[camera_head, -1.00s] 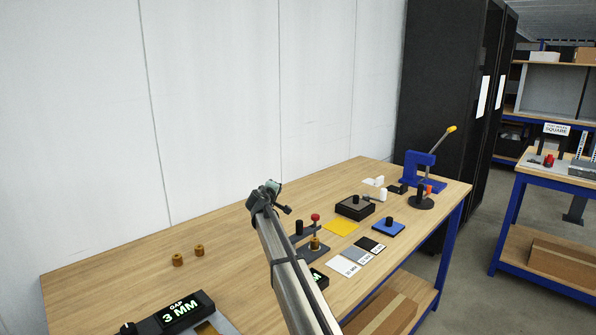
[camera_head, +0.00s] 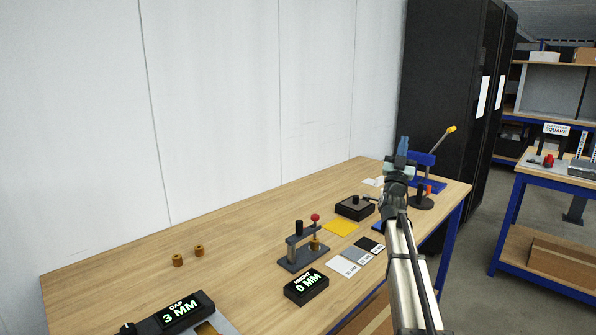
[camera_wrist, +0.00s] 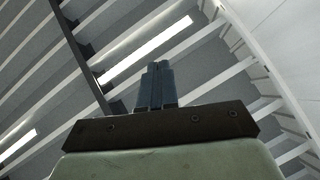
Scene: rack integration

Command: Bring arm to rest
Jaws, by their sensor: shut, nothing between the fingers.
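My gripper (camera_head: 403,146) is raised above the right end of the wooden workbench (camera_head: 130,260), with its fingers pointing up. In the wrist view its two blue-grey fingers (camera_wrist: 156,86) are together and empty, with only the ceiling behind them. My arm runs from the lower right of the head view up to the gripper. It covers part of a blue pad and part of the blue lever press (camera_head: 422,160).
On the bench are a gauge stand (camera_head: 303,250), a "0 MM" display (camera_head: 306,288), a "3 MM" display (camera_head: 180,312), a yellow square (camera_head: 341,228), a black block (camera_head: 355,208) and two brass pieces (camera_head: 178,260). A black cabinet (camera_head: 440,90) stands behind. The bench's left middle is clear.

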